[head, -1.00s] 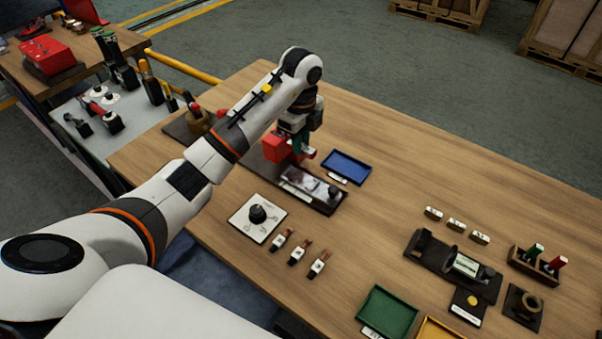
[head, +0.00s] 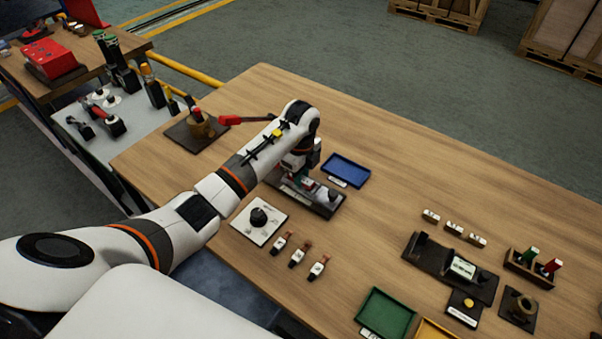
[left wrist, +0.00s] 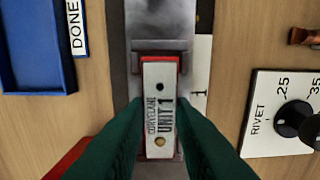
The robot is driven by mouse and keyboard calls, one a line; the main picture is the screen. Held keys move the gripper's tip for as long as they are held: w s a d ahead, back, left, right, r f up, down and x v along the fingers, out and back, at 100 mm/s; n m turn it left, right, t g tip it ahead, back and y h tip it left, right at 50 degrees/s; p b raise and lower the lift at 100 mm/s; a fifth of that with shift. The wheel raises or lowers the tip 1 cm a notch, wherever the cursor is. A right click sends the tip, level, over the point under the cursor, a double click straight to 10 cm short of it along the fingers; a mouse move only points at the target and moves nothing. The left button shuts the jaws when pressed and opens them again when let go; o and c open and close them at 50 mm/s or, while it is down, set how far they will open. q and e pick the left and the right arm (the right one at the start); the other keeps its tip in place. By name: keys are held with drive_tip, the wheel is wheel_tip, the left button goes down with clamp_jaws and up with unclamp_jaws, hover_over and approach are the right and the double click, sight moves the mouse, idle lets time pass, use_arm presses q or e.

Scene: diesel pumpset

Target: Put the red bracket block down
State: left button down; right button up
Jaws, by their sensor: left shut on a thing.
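The red bracket block (left wrist: 146,60) shows in the left wrist view as a white plate marked "UNIT 1" with red edges. My left gripper (left wrist: 160,128) has its green fingers shut on it, one on each side. The block is over the grey metal channel of the dark fixture (head: 328,209); I cannot tell whether it touches it. In the head view my left gripper (head: 300,180) is low over the fixture, and my arm mostly hides the block. My right gripper is not in view.
A blue tray (head: 345,170) lies right of the fixture, and a dial plate (head: 260,219) lies in front-left of it. A red-handled bar (head: 232,120) is behind my arm. Several small parts (head: 298,256) lie in front. The table's right rear is clear.

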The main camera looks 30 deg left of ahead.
use_arm(q)
drive_tip(key=c, duration=1.7)
unclamp_jaws()
drive_tip(key=shift+f, duration=0.15)
drive_tip(key=o, duration=0.4)
drive_tip(key=shift+o, duration=0.2)
wheel_tip(320, 180, up, 12)
drive_tip(key=b, duration=0.1)
drive_tip(key=shift+r, duration=0.2)
